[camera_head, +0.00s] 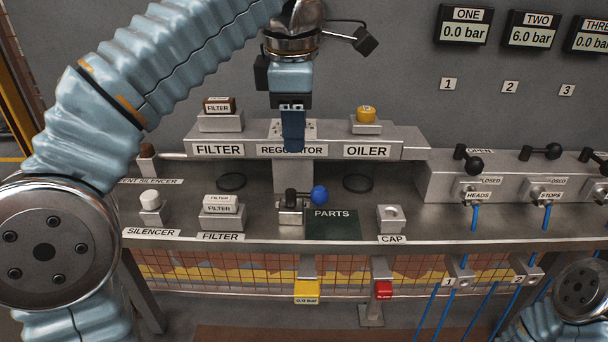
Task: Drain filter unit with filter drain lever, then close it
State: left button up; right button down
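The filter unit (218,105), a brown-topped block labelled FILTER, sits on a grey holder at the left of the raised shelf. A small lever with a blue ball knob (319,194) stands on the lower bench beside the PARTS mat; I cannot tell whether it is the filter drain lever. My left gripper (292,146) points down in front of the REGULATOR station, above and behind the blue knob and right of the filter unit. Its blue fingers overlap from this angle, so their gap is hidden. My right gripper is out of view; part of my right arm shows at the lower right.
A yellow-topped oiler (366,114) stands right on the raised shelf. White filter blocks (221,205), a silencer (150,201), the dark PARTS mat (334,230) and a cap holder (390,218) line the bench. Black-knobbed levers (470,162) stand right. Gauge TWO (531,33) reads 6.0 bar.

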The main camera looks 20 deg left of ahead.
aim_at(297, 193)
pick_arm(q)
jog(key=f+b, duration=0.1)
jog(key=f, duration=0.3)
jog(key=w+f+b, duration=0.1)
jog(key=f, duration=0.2)
jog(key=w+f+b, duration=0.1)
jog(key=f, duration=0.3)
jog(key=shift+a+f, duration=0.3)
jog(key=shift+w+f, duration=0.2)
jog(key=shift+f, duration=0.5)
jog(key=shift+c, duration=0.5)
grip_shut()
